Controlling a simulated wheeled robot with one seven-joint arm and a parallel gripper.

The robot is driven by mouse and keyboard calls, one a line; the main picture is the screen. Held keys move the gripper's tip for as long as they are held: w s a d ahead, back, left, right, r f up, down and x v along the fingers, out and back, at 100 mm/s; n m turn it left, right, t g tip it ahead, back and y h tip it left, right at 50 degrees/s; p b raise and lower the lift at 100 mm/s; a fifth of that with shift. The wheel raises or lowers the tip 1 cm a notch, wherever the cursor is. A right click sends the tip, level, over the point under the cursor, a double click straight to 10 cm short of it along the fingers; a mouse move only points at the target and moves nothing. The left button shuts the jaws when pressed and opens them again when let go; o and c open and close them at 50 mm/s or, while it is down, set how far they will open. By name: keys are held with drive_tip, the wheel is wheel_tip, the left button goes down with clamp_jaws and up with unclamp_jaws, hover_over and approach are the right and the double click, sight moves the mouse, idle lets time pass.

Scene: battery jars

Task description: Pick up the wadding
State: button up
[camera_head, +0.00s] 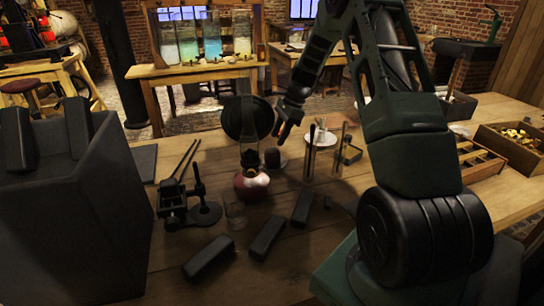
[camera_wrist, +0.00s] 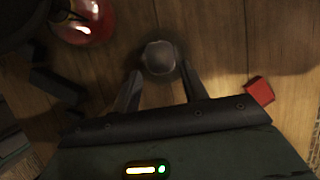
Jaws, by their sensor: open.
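My gripper (camera_wrist: 160,80) is open and points down over the wooden table. In the wrist view, a small greyish rounded thing (camera_wrist: 158,57) lies just beyond and between the two spread fingertips. It may be the wadding, but its material is too blurred to tell. I cannot tell whether the fingers touch it. In the head view, my gripper (camera_head: 284,124) hangs beside the round dark reflector of a lamp, above a short dark brown cylinder (camera_head: 272,158). I cannot tell whether this cylinder and the greyish thing are the same.
The red-based lamp (camera_head: 250,182) stands close to my gripper; its red base also shows in the wrist view (camera_wrist: 85,18). A red block (camera_wrist: 260,90) lies right of the fingers. Thin upright rods (camera_head: 310,155), dark blocks (camera_head: 267,238) and a glass (camera_head: 235,213) stand nearby.

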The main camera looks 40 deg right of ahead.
sight(273, 149)
drive_tip(key=x, duration=0.8)
drive_tip(key=shift+a+f+p, duration=0.2)
drive_tip(key=shift+f+p, duration=0.05)
drive_tip(key=shift+p, duration=0.1)
drive_tip(key=c, duration=0.7)
wheel_tip(273, 149, up, 10)
drive_tip(key=shift+r, duration=0.1)
